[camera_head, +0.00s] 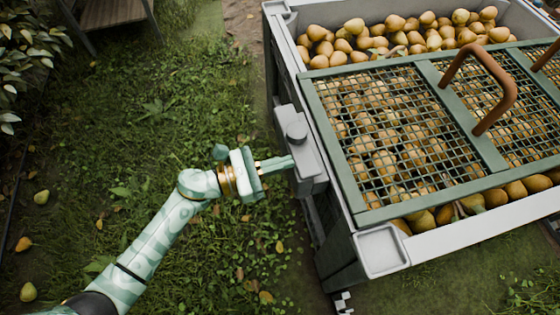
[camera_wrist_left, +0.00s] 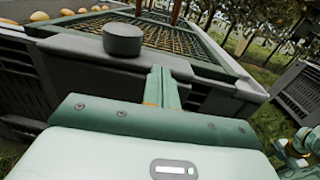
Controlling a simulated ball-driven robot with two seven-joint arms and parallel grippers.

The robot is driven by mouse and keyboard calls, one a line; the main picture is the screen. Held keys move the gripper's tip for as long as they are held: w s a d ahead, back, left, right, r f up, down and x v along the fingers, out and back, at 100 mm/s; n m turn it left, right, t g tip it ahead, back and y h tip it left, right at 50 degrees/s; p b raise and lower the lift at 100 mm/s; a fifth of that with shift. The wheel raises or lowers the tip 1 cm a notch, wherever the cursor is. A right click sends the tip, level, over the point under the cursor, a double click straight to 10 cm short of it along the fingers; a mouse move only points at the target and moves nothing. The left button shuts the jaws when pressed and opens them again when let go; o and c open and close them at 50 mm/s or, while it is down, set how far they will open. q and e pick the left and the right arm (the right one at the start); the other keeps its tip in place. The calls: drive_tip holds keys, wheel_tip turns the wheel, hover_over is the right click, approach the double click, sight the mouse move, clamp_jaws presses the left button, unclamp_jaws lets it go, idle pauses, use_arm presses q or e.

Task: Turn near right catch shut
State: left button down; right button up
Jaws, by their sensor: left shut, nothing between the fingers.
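The knob also shows in the wrist view (camera_wrist_left: 122,40), standing on the catch's flat grey plate. My left gripper (camera_head: 288,163) is shut and empty. Its fingertips are at the catch, just below the knob in the head view; I cannot tell whether they touch it. In the wrist view the closed fingers (camera_wrist_left: 161,86) point at the catch plate, to the right of the knob.
The grey bin (camera_head: 380,252) is full of pears (camera_head: 400,35). A green-framed mesh lid (camera_head: 430,78) with brown handles (camera_head: 497,72) lies over much of it. Loose pears (camera_head: 41,197) lie in the grass at left. A wooden stand (camera_head: 112,12) is at upper left. The grass around my left arm is open.

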sight(315, 163)
use_arm(q)
drive_tip(key=d+n+t+y, duration=0.2)
drive_tip(key=t, duration=0.1)
drive_tip(key=s+n+t+y, duration=0.1)
drive_tip(key=n+t, duration=0.1)
drive_tip(key=shift+d, duration=0.4)
drive_tip(key=shift+d+f+n+t+y, duration=0.15)
drive_tip(key=shift+d+n+t+y, duration=0.2)
drive_tip(key=shift+n+t+y, duration=0.25)
drive_tip(key=d+b, duration=0.1)
drive_tip(key=w+d+n+t+y+b, duration=0.1)
drive_tip(key=d+t+y+b, duration=0.1)
drive_tip(key=d, duration=0.1)
drive_tip(key=shift+w+n, duration=0.3)
drive_tip(key=shift+d+b+x, duration=0.25)
drive_tip(key=shift+b+x, duration=0.2)
drive_tip(key=shift+x, duration=1.55)
use_arm(e)
drive_tip(key=w+r+n+t, duration=0.1)
drive_tip(key=w+r, duration=0.2)
drive_tip(key=w, duration=0.9)
drive_tip(key=shift+n+h, duration=0.3)
drive_tip(key=shift+h, duration=0.1)
use_arm(q)
drive_tip(key=shift+s, duration=0.15)
use_arm(e)
drive_tip(key=shift+a+r, duration=0.1)
